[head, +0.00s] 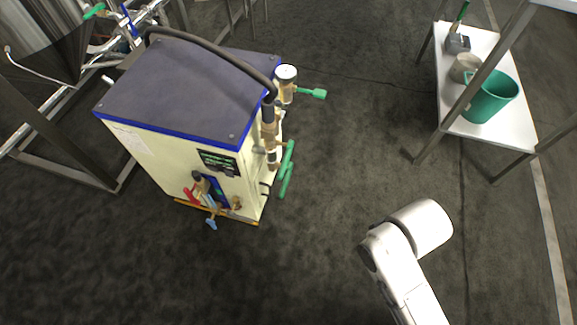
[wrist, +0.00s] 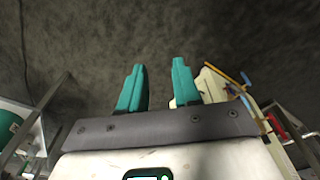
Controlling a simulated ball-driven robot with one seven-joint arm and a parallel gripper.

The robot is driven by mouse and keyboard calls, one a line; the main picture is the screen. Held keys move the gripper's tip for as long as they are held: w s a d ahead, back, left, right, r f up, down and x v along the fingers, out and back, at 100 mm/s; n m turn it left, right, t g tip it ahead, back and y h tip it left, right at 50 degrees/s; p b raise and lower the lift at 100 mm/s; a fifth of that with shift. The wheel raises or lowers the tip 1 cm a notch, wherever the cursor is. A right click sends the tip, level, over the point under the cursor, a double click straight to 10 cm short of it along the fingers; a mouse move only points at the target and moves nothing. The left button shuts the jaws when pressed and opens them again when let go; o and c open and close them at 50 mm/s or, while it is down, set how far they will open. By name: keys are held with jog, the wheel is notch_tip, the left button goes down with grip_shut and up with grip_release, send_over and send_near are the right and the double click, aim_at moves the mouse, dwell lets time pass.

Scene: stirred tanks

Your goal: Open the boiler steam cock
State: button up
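The boiler (head: 165,160) is a cream box with a dark lid, standing left of centre in the head view. Green-handled cocks are on its right side: one upper handle (head: 313,93) points outward to the right, and lower green handles (head: 286,170) hang steeply down. I cannot tell by label which is the steam cock. A red lever (head: 191,196) and a blue lever (head: 211,224) are on its front. In the wrist view, my gripper (wrist: 158,68) has two teal fingers apart with nothing between them. The boiler (wrist: 212,85) shows behind and right of them, apart from the fingers.
A white bench (head: 465,131) with a green bucket (head: 489,97) and a grey mug (head: 464,68) stands at the right. A metal frame (head: 65,180) stands left of the boiler. A dark hose (head: 215,53) arches over the lid. Dark floor between boiler and bench is clear.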

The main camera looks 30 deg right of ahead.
jog(key=w+d+f+t, duration=0.1)
jog(key=w, duration=0.1)
jog(key=w+d+f+n+t+h+b, duration=0.1)
jog(key=w, duration=0.1)
jog(key=w+d+f+n+t+b, duration=0.1)
jog(key=w+d+f, duration=0.1)
jog(key=w, duration=0.1)
jog(key=shift+h, duration=0.3)
grip_shut()
jog(key=w+d+f+n+t+h+b, duration=0.1)
jog(key=w+d+n+t+b, duration=0.25)
jog(key=w+n+t, duration=0.35)
jog(key=w+d+f+n+t+h+b, duration=0.15)
jog(key=w+d+n+t+b, duration=0.3)
jog(key=w, duration=0.55)
jog(key=s+a+f+n+y+b, duration=0.1)
jog(key=s+a+n+y+b, duration=0.1)
jog(key=a+n+y, duration=0.2)
jog(key=s+a+f+n+t+y+b, duration=0.1)
jog(key=a+n+y, duration=0.4)
jog(key=n+y, duration=0.5)
jog(key=s+a+f+n+t+y+b, duration=0.1)
jog(key=n+y, duration=0.7)
jog(key=n, duration=1)
jog(key=shift+s+a+f+b, duration=0.2)
jog(key=shift+s+a+b, duration=0.8)
jog(key=shift+a, duration=0.7)
jog(key=shift+w, duration=0.1)
